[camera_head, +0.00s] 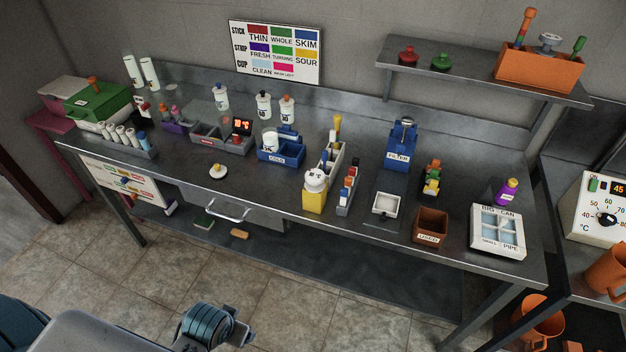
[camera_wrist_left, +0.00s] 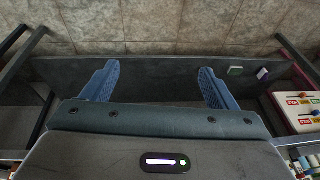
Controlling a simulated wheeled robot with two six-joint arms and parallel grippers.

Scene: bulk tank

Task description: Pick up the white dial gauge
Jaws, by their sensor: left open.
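A small round white piece with a yellowish knob (camera_head: 218,171) lies alone on the bench near the front edge, left of centre. A pale round-headed item (camera_head: 549,40) also stands in the orange box on the wall shelf. My left gripper (camera_wrist_left: 160,68) is open and empty in the left wrist view, its two blue fingers wide apart over the floor and the bench's lower shelf. Neither candidate shows in that view. My right gripper is in neither view.
The steel bench (camera_head: 290,195) holds bottles, a blue caddy (camera_head: 280,155), a grey tray (camera_head: 222,140), a yellow container (camera_head: 314,197), a brown box (camera_head: 430,227) and a white divided tray (camera_head: 498,232). A drawer handle (camera_head: 228,212) juts from the front. Bare steel surrounds the small white piece.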

